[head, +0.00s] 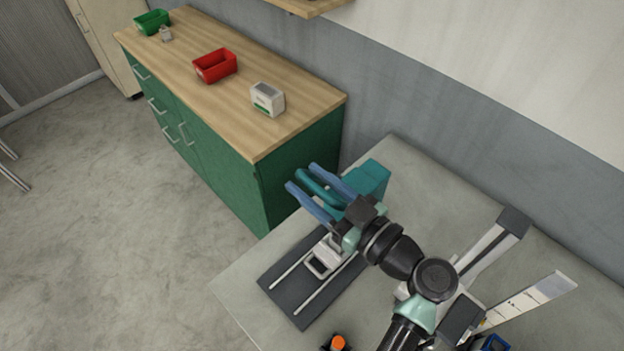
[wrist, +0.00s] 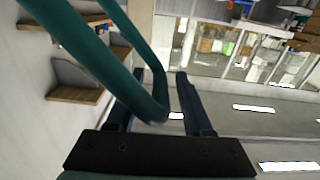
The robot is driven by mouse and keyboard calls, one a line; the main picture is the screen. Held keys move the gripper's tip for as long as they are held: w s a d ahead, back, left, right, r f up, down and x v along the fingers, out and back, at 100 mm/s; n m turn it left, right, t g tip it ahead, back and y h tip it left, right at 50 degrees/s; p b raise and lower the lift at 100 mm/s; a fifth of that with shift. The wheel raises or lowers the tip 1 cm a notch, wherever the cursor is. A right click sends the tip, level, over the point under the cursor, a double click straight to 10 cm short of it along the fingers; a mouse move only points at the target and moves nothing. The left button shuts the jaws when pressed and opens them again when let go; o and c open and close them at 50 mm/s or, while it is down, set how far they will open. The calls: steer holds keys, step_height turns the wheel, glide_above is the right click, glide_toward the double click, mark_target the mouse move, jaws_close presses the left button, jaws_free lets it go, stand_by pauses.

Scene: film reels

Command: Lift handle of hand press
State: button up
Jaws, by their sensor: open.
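The hand press has a teal body (head: 369,179) and a dark base plate (head: 284,279) with two light rails, on the grey table. Its teal handle (head: 316,186) sticks out to the left at the upper side of the press. My gripper (head: 302,176) is open, with one blue finger on each side of the handle. In the wrist view the bent handle bar (wrist: 148,88) runs between the two fingers of my gripper (wrist: 160,74). I cannot tell whether a finger touches the bar. My wrist hides part of the press.
A green cabinet with a wooden top (head: 190,75) stands behind left of the table (head: 240,287). It carries a red bin (head: 215,66), a green bin (head: 152,22) and a white box (head: 267,99). A pale strip-like piece (head: 535,297) is to the right.

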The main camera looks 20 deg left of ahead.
jaws_close()
stand_by(1.3)
